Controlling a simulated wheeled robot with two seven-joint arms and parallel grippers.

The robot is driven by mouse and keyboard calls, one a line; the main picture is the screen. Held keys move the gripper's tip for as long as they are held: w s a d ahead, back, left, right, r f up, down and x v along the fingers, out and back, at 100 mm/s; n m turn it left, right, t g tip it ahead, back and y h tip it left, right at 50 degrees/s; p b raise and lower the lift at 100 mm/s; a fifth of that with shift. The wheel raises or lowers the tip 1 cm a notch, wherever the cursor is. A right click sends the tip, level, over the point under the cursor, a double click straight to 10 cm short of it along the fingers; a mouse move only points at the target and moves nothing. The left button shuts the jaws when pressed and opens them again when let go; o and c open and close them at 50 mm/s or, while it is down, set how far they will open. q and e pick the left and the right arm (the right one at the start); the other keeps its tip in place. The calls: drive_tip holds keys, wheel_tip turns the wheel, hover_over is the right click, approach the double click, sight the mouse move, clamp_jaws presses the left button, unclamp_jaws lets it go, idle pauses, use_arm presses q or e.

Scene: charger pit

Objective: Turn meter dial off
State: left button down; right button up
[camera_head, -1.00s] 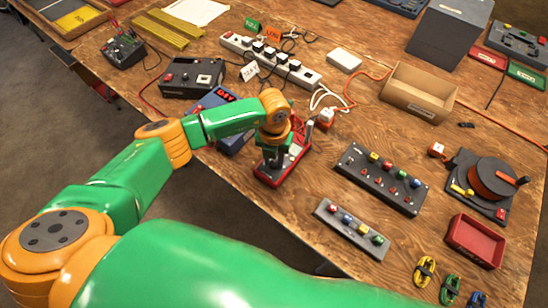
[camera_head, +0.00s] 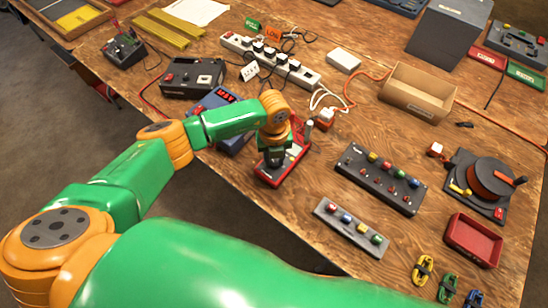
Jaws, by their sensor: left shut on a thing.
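The gripper and wrist cover the dial and much of the meter's face, so the dial's setting is hidden. My right gripper is not in view.
A blue device with a red display (camera_head: 226,97) stands left of my wrist. A power strip (camera_head: 270,60) with several plugs lies behind. A panel of switches (camera_head: 381,178) and a grey strip of coloured knobs (camera_head: 352,228) lie to the right. A cardboard box (camera_head: 418,92) stands farther back.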

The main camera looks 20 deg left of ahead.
sight(274, 163)
use_arm(q)
drive_tip(key=c, duration=0.6)
unclamp_jaws()
wheel_tip(274, 163, up, 7)
drive_tip(key=shift+r+b, duration=0.1)
drive_tip(key=shift+b, duration=0.3)
